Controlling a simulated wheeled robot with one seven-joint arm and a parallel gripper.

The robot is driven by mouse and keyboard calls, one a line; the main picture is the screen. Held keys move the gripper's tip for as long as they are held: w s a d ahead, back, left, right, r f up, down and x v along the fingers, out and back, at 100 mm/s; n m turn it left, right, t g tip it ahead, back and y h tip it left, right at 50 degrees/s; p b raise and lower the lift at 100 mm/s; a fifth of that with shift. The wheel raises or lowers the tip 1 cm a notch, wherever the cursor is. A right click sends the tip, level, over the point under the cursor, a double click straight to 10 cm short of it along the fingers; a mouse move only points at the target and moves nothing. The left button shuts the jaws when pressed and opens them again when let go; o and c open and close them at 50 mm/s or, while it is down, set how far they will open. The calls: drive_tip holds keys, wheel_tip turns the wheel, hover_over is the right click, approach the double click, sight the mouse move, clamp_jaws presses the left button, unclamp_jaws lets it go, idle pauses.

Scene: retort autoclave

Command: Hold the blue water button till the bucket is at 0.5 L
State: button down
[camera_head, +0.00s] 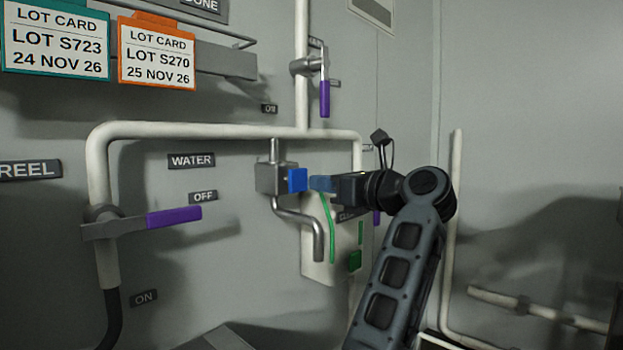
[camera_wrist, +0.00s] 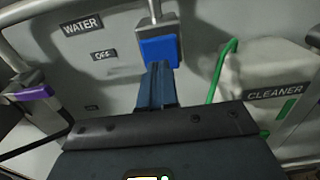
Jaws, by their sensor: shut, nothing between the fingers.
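The blue water button (camera_head: 297,180) is on a grey valve box on the wall, right of the WATER label (camera_head: 191,161). It also shows in the wrist view (camera_wrist: 160,51). My gripper (camera_head: 316,183) is shut and empty, its blue fingertips pointing left at the button's face in the head view. A very thin gap seems to show between tips and button there. In the wrist view the fingers (camera_wrist: 157,82) overlap the button's lower edge, so I cannot tell whether they touch. A curved metal spout (camera_head: 318,238) hangs below the valve box. The bucket and its level are not in view.
A purple-handled lever (camera_head: 172,216) lies level near the OFF label (camera_head: 203,197), left of the button. Another purple handle (camera_head: 325,98) hangs above. A white cleaner container (camera_wrist: 262,72) with a green hose (camera_wrist: 221,66) stands right of the button, close to my gripper.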

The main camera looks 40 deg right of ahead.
sight(299, 178)
drive_tip(key=shift+w, duration=1.6)
drive_tip(key=shift+w+a+p, duration=0.15)
drive_tip(key=shift+w+p, duration=0.6)
drive_tip(key=shift+w, duration=0.3)
drive_tip(key=shift+w+a+r, duration=0.15)
drive_tip(key=shift+r, duration=0.1)
idle(2.1)
